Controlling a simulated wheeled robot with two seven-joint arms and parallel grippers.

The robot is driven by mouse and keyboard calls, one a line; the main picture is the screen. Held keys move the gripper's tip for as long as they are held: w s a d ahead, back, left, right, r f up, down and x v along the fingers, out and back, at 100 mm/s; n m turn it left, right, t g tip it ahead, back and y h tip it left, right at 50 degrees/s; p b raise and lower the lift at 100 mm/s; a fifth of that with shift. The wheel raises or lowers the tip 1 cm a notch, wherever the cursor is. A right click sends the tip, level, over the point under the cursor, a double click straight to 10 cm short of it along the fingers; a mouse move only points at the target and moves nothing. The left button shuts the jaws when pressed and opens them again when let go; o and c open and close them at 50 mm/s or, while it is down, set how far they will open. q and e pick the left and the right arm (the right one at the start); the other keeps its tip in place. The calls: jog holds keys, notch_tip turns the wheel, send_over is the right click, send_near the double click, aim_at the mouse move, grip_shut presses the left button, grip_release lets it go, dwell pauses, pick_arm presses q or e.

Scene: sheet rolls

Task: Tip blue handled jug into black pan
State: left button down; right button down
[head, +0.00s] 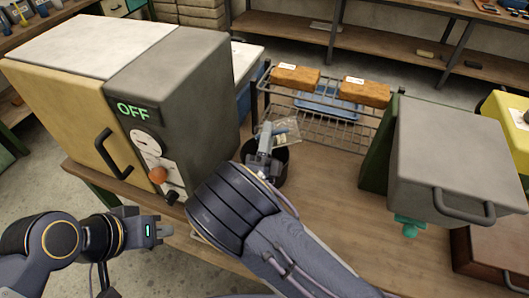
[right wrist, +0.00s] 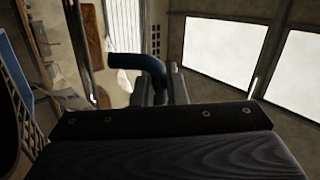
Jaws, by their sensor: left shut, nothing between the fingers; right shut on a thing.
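The black pan (head: 279,173) stands on the wooden bench, to the right of the oven-like machine. It is partly hidden by my right gripper (head: 264,146), which is at its far side and above it. My right gripper is shut on the blue handle (right wrist: 140,62) of the jug, seen close in the right wrist view. The jug's clear body (head: 291,131) seems to show just beyond the fingers in the head view; its tilt and contents are hard to tell. My left gripper (head: 163,231) is shut and empty, low in front of the machine.
The machine (head: 180,95) with an OFF display stands left of the pan. A wire rack (head: 320,125) with two brown loaf-like blocks (head: 364,92) is behind it. A grey lidded box (head: 455,155) stands right. The bench (head: 330,215) is bare between.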

jog(key=shift+w+d+r+m+g+h+p, duration=0.1)
jog(key=shift+d+m+g+h+p, duration=0.3)
jog(key=shift+m+h+p, duration=0.65)
jog(key=shift+d+r+m+g+h+p, duration=0.1)
jog(key=shift+d+m+g+h+p, duration=0.35)
jog(key=shift+m+p, duration=1)
jog(key=shift+d+f+m+h+p, duration=0.15)
jog(key=shift+d+m+h+p, duration=0.2)
jog(key=shift+h+p, duration=0.2)
jog(key=d+f+m+g+y, duration=0.1)
jog(key=d+m+g, duration=0.5)
jog(key=m+g, duration=0.6)
jog(key=m, duration=0.7)
jog(key=shift+f, duration=0.25)
